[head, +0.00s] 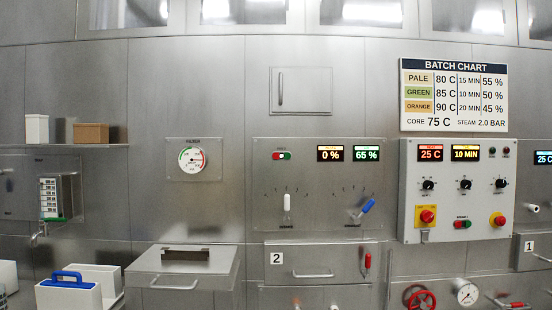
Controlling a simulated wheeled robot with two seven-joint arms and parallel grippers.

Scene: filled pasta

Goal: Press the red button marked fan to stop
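A small rocker-like pair of buttons, red (276,156) on the left and green (287,156) on the right, sits at the upper left of the steel control panel (262,190). A tiny label above it is too small to read. A similar red and green pair (462,224) is low on the white control box (410,160) at the right, its label also unreadable. I cannot tell from the lettering which red button is marked fan. Neither of my grippers shows in the head view.
Beside the first pair are an orange display (330,153) and a green one (366,153). Below are a white lever (287,203) and a blue lever (369,206).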

